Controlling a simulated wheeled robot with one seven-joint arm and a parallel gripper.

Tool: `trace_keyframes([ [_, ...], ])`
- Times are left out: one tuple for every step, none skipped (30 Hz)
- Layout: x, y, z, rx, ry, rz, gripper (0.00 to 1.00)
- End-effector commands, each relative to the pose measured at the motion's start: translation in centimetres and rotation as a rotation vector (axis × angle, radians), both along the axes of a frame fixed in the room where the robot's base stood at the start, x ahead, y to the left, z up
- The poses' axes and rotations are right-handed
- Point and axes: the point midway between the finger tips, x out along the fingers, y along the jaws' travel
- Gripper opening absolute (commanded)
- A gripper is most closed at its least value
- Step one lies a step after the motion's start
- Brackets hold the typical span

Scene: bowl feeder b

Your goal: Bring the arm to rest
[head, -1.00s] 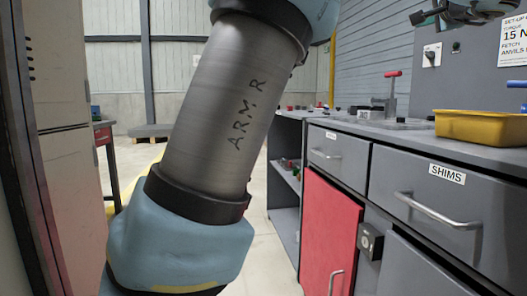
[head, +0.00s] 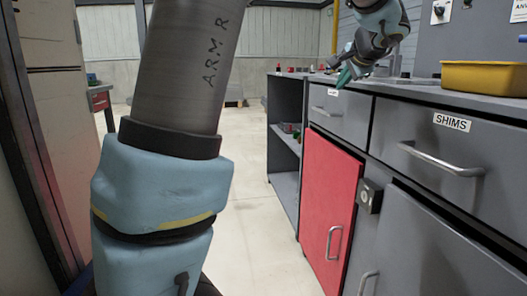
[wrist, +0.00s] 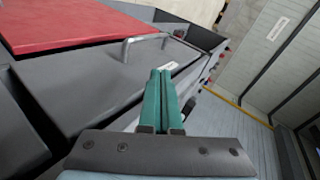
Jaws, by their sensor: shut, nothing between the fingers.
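My gripper (head: 345,76) is in the upper right of the head view, in front of the top edge of the grey cabinet (head: 366,90). Its green fingers point down and to the left. In the wrist view the two green fingers (wrist: 161,100) lie side by side, closed together with nothing between them. Beyond them in that view are a grey drawer front with a metal handle (wrist: 146,43) and the red door (wrist: 75,22). My arm crosses the left of the head view and hides part of the room.
A yellow tray (head: 484,78) sits on the counter at the right. A drawer labelled SHIMS (head: 440,150) and the red door (head: 328,208) look shut. A tall cabinet (head: 50,100) stands close on the left. The floor (head: 262,240) between is clear.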

Motion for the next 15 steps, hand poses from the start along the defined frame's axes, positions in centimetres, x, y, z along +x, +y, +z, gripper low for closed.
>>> trace_keyframes([
  [0.0, 2.5, -3.1, -0.016, 0.064, 0.041, 0.00],
  [-0.3, 3.8, -4.6, -0.029, 0.101, 0.063, 0.00],
  [-0.6, 5.5, -6.8, -0.047, 0.152, 0.094, 0.00],
  [-1.0, 6.9, -8.4, -0.064, 0.191, 0.120, 0.00],
  [-1.5, 8.3, -10.1, -0.084, 0.231, 0.150, 0.00],
  [-2.2, 10.1, -12.3, -0.111, 0.283, 0.188, 0.00],
  [-2.9, 11.5, -13.9, -0.133, 0.321, 0.220, 0.00],
  [-3.6, 12.9, -15.5, -0.159, 0.359, 0.253, 0.00],
  [-4.7, 14.6, -17.6, -0.195, 0.408, 0.301, 0.00],
  [-5.7, 15.9, -19.1, -0.223, 0.443, 0.337, 0.00],
  [-6.6, 17.1, -20.5, -0.253, 0.477, 0.374, 0.00],
  [-7.9, 18.6, -22.3, -0.295, 0.517, 0.425, 0.00],
  [-8.9, 19.6, -23.5, -0.323, 0.544, 0.460, 0.00],
  [-9.8, 20.4, -24.5, -0.350, 0.567, 0.494, 0.00],
  [-11.0, 21.4, -25.8, -0.388, 0.595, 0.538, 0.00],
])
